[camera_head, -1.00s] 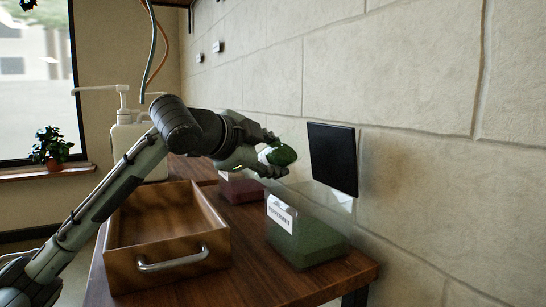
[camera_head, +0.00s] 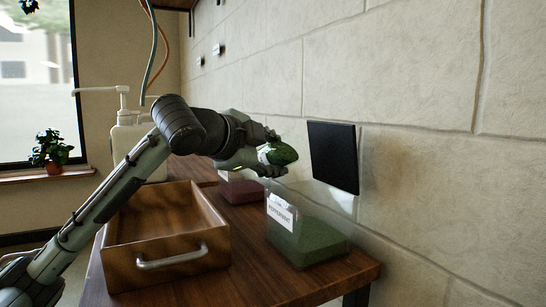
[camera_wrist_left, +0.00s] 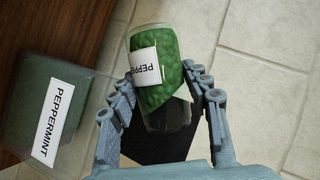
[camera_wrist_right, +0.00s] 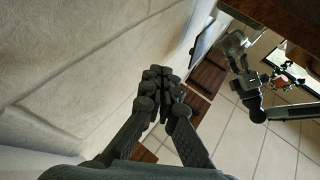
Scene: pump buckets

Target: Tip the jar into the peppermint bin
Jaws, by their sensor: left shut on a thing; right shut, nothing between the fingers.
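My left gripper (camera_head: 272,157) is shut on a clear jar (camera_wrist_left: 157,85) of green contents with a peppermint label. The jar lies tilted well over, its green end (camera_head: 283,153) pointing right, above and apart from the peppermint bin. The peppermint bin (camera_head: 308,238) is a clear box with green contents and a white label, standing on the table's right part. It also shows in the left wrist view (camera_wrist_left: 52,115). My right gripper (camera_wrist_right: 160,85) is shut and empty in the right wrist view, away from the bin; the head view does not show it.
A wooden box (camera_head: 165,235) with a metal handle stands left of the bin on the dark table (camera_head: 250,282). Another bin (camera_head: 240,188) with reddish contents stands behind. A black panel (camera_head: 332,157) is on the wall. A white pump jug (camera_head: 135,145) stands at the back.

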